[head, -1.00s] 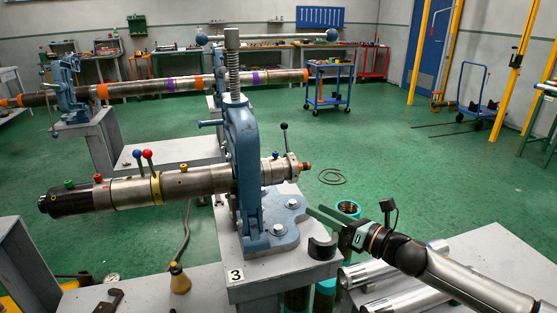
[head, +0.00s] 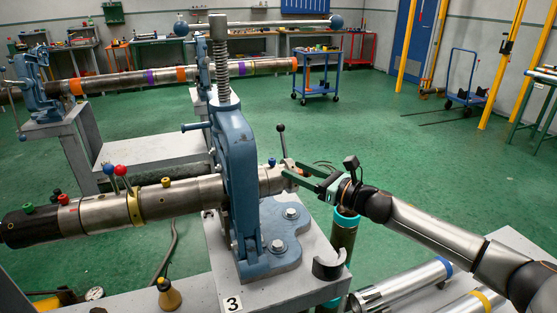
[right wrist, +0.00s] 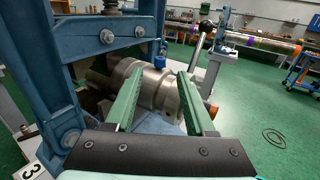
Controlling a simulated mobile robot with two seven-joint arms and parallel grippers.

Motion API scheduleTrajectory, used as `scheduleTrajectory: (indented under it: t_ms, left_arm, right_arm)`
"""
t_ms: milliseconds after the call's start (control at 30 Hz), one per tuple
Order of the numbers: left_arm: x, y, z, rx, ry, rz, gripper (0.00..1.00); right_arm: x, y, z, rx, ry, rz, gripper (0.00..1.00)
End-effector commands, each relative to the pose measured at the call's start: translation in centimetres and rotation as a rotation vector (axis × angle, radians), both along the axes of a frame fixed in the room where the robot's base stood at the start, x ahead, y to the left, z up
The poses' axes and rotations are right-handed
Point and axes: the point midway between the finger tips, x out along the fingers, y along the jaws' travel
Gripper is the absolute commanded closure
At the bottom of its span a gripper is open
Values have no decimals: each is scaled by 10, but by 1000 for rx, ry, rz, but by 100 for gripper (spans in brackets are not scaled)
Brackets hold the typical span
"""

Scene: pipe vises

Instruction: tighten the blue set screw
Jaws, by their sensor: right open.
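The blue set screw (head: 272,162) is a small blue knob on top of the steel pipe tool (head: 170,198), just right of the blue vise (head: 233,165). It also shows in the right wrist view (right wrist: 160,62), upright on the metal body, just beyond the fingertips and between their lines. My right gripper (head: 286,170) is open, its green fingers pointing left at the tool's right end. In the right wrist view my right gripper (right wrist: 160,80) has nothing between its fingers, and the screw looks apart from both. My left gripper is out of view.
A black-knobbed lever (head: 281,140) stands close to the screw; it also rises right of the fingers in the right wrist view (right wrist: 201,40). The vise frame stands close on the left. A grey bench (head: 300,290) carries the vise. Green floor lies open behind.

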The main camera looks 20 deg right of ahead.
Motion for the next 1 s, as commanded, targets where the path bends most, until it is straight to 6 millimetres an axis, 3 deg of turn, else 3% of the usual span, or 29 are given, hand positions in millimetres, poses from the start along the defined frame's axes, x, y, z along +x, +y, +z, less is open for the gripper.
scheduleTrajectory:
  t_ms: [100, 333, 833, 1000]
  left_arm:
    - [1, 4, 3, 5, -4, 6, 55]
    - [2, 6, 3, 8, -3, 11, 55]
    - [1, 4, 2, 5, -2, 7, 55]
    - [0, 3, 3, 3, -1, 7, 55]
  right_arm:
    - [20, 13, 2, 2, -1, 0, 46]
    - [46, 28, 0, 1, -1, 0, 46]
    - [55, 34, 0, 1, 1, 0, 46]
    - [55, 34, 0, 1, 1, 0, 65]
